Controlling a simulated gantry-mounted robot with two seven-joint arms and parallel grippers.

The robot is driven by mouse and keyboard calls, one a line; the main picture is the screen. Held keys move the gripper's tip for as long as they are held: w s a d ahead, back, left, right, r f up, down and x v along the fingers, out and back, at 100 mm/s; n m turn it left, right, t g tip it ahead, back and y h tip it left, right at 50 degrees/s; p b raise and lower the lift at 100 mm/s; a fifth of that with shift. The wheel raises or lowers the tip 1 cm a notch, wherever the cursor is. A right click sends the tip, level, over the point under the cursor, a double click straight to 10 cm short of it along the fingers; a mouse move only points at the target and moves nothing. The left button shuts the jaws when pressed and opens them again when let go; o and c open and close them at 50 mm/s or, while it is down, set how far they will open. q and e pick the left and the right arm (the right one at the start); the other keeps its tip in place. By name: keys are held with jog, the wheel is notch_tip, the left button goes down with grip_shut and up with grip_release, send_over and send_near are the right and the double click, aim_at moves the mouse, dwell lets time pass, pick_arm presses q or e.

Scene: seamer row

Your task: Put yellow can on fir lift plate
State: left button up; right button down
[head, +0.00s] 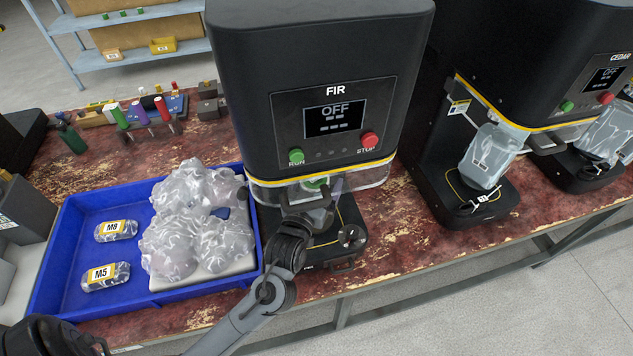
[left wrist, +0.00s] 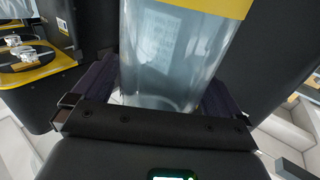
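I cannot make out a yellow can in either view. The FIR machine (head: 322,60) stands in the middle of the head view, its display reading OFF. Its dark lift plate area with a yellow line (head: 325,243) is low at its front, partly hidden by my left arm. My left gripper (head: 308,203) is at the front of this machine, by the clear guard (head: 372,177). In the left wrist view its fingers (left wrist: 158,95) are spread, with a clear labelled piece (left wrist: 170,50) under a yellow band between or beyond them; contact is unclear.
Worn red bench top (head: 400,235) shows between machines.

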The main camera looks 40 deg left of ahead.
pick_arm(q)
jog(key=p+v, duration=0.2)
jog(key=v, duration=1)
jog(key=s+d+f+m+g+h, duration=0.2)
jog(key=d+f+m+g+h, duration=0.3)
jog(key=f, duration=0.3)
jog(key=s+f+g, duration=0.3)
jog(key=s+g, duration=0.1)
jog(key=s, duration=0.2)
jog(key=s+f+m+g+h, duration=0.1)
jog(key=s+f+g, duration=0.2)
jog(key=s, duration=0.3)
jog(key=shift+d+f+g+h, duration=0.15)
jog(key=shift+d+g+h, duration=0.2)
jog(key=shift+g, duration=0.25)
